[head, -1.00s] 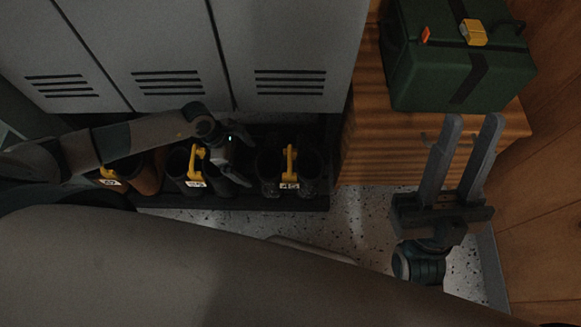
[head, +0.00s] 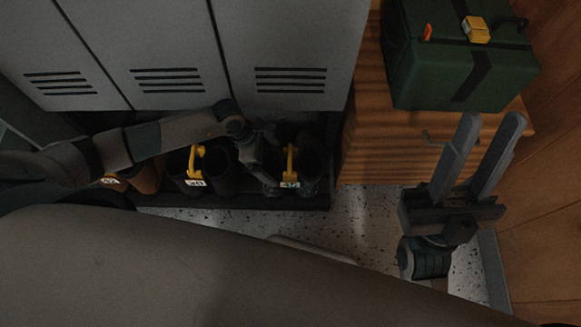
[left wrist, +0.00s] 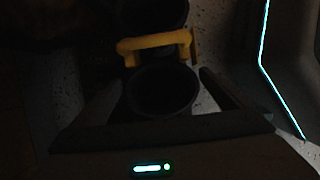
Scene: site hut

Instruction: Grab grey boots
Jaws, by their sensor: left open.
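A dark grey pair of boots (head: 308,172) stands at the right end of the low rack, joined by a yellow clip (head: 290,160) with a white tag. My left gripper (head: 268,172) is open, pointing down at this pair's left boot. In the left wrist view, the near boot's opening (left wrist: 165,92) lies between the spread fingers; the yellow clip (left wrist: 155,46) and other boot (left wrist: 152,12) lie beyond. Contact cannot be told. Another dark pair (head: 220,170) stands in the middle; dim light blurs the colours. My right gripper (head: 492,122) is open and empty.
Grey lockers (head: 170,50) rise behind the rack (head: 235,201). Brown boots (head: 147,177) stand at its left, partly under my left arm. A green case (head: 460,60) sits on a wooden cabinet (head: 375,150) at right. Speckled floor (head: 355,220) is free in front.

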